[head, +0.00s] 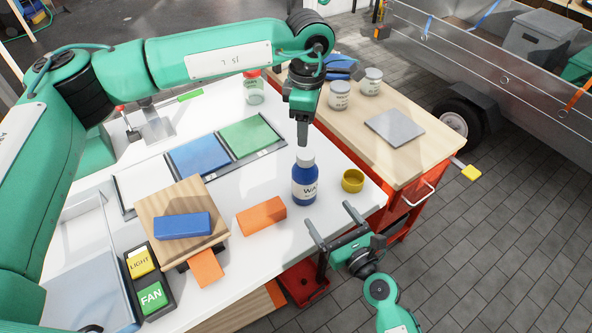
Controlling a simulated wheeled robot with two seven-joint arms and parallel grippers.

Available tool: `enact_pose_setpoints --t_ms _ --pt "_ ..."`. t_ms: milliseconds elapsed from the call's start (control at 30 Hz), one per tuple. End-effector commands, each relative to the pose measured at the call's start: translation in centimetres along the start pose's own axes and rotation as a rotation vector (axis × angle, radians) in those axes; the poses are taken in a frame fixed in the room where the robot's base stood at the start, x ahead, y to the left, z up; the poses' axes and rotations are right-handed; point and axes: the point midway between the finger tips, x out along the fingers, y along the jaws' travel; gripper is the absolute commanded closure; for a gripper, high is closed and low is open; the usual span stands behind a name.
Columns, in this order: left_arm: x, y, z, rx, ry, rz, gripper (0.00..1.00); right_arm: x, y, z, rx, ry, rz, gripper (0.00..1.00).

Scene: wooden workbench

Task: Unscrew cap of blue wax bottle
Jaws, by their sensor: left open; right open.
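The blue wax bottle (305,184) stands upright on the white bench top near its right edge. Its white cap (306,157) is on its top. My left gripper (303,143) points down just above the cap, and whether it touches the cap is hard to tell. Its jaws are seen edge-on. My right gripper (330,229) is open and empty at the bench's front right edge, just below the bottle, with its fingers spread apart.
A yellow cup (352,181) stands right of the bottle. An orange block (261,216) lies to its left, near a tilted wooden board (181,222) with a blue block (182,226). A jar with a red lid (254,88) stands behind. Grey-lidded jars (340,95) stand on the wooden workbench.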

Motion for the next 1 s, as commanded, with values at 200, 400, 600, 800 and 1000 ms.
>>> enact_pose_setpoints --t_ms 200,400,600,800,1000 --pt "0.0 0.0 0.0 0.000 0.000 0.000 0.44 2.3 0.0 0.1 0.001 -0.003 0.000 0.14" --pt "0.0 0.0 0.0 0.000 -0.001 -0.001 0.44 6.3 0.0 0.1 0.000 -0.002 0.000 0.14" --pt "0.0 0.0 0.0 0.000 -0.001 -0.001 0.44 10.1 0.0 0.1 -0.001 -0.001 0.001 0.14" --pt "0.0 0.0 0.0 0.000 -0.001 -0.001 0.44 12.6 0.1 0.0 -0.001 0.000 0.002 0.14" --pt "0.0 0.0 0.0 0.000 -0.001 -0.001 0.44 13.6 0.1 0.0 -0.001 0.000 0.001 0.14"
